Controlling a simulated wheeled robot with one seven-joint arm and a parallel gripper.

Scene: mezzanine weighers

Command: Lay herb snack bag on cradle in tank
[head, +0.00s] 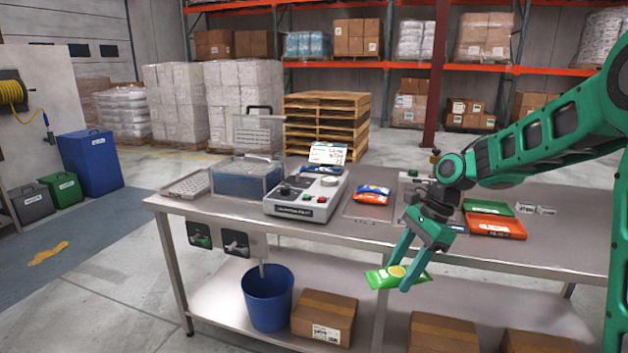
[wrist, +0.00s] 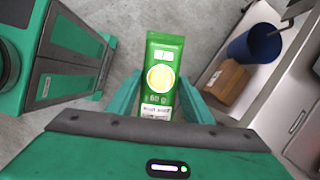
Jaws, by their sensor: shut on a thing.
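My gripper (head: 401,267) is shut on a green snack bag (head: 389,277) with a yellow round patch. It holds the bag in the air in front of the table's front edge, above the lower shelf's height. In the wrist view the bag (wrist: 163,85) stands out between the two fingers (wrist: 162,98). The clear-walled tank (head: 245,183) with blue inside stands at the table's left part. Its perforated lid or cradle (head: 258,135) appears raised above it; which one, I cannot tell.
A control box (head: 300,198) stands right of the tank, with blue and orange bags (head: 372,194) beside it. A blue bin (head: 267,298) and cartons (head: 323,317) sit below. A grey perforated tray (head: 187,184) lies left of the tank.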

